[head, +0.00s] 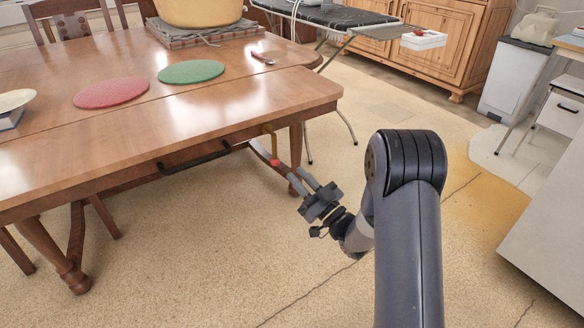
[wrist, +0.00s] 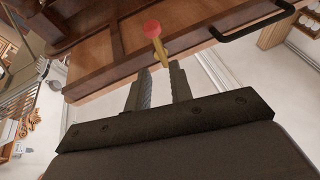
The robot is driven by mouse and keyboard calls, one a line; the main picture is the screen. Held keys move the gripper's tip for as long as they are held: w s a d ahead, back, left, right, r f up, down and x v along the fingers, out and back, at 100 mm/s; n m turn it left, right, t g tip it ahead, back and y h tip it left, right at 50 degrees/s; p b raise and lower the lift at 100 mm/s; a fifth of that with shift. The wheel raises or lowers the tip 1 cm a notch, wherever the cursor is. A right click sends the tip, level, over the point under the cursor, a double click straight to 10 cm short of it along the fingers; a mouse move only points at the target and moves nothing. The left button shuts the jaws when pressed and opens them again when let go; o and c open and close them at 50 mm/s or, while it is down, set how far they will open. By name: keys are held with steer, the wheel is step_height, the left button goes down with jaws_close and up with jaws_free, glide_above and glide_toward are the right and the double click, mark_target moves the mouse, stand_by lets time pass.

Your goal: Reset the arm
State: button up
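My gripper (head: 297,173) is in the head view beside the right end of the wooden table (head: 240,95), below the height of its top. The wrist view shows its two dark fingers (wrist: 160,72) apart with nothing held between them. A yellow piece with a red tip (wrist: 154,32) is just beyond the fingertips, in front of the wooden table side. In the head view its red tip (head: 275,162) is just left of the fingers. I cannot tell whether it touches a finger. My arm extends from the lower right.
A dark bar handle (head: 195,158) is on the table's front side. Red (head: 111,92) and green (head: 191,72) round mats and a large yellow pot (head: 200,10) are on the table. An ironing board (head: 335,17) and wooden cabinet (head: 440,45) stand behind. The floor in front is clear.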

mark_target(276, 152)
stand_by(0.3)
steer(key=b+x, duration=0.2)
steer(key=x, duration=0.9)
steer(key=shift+d+n, duration=0.2)
steer(key=shift+n, duration=0.1)
